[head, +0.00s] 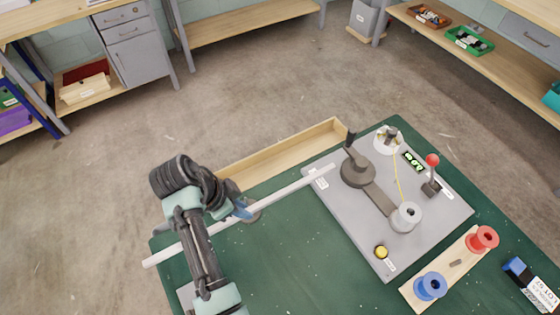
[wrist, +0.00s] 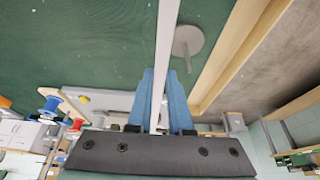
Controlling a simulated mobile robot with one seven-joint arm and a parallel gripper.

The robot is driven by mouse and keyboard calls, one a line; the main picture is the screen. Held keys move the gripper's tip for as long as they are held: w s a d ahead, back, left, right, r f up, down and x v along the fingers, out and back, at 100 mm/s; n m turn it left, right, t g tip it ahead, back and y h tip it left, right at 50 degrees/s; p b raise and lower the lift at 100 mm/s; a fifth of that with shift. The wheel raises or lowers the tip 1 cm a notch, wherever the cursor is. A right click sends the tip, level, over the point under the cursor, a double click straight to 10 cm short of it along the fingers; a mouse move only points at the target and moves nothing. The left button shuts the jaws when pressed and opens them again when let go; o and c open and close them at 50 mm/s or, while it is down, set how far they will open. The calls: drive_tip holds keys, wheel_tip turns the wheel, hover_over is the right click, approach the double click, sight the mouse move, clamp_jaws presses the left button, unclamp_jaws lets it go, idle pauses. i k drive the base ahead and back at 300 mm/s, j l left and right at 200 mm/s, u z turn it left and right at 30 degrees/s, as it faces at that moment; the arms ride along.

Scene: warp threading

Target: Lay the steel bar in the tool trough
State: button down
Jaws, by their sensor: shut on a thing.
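The steel bar (head: 290,187) is long, thin and pale, and runs slantwise across the head view. My gripper (head: 241,209) is shut on it near its middle. In the wrist view the bar (wrist: 166,40) runs between the two blue fingers of my gripper (wrist: 161,72). The tool trough (head: 285,147) is a long, shallow wooden tray along the far edge of the green table. In the wrist view the trough (wrist: 240,45) lies to the right of the bar, apart from it. My arm hides the trough's left part in the head view.
A grey disc with a peg (wrist: 188,40) stands between bar and trough. A grey plate (head: 345,225) with a dark crank (head: 357,171) lies near the bar's right end. A red-knobbed lever (head: 432,168) and spools (head: 430,286) stand further right. The green table top (head: 300,260) in front is clear.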

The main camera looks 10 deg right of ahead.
sight(279, 166)
drive_tip(key=i+l, duration=0.65)
drive_tip(key=i, duration=0.15)
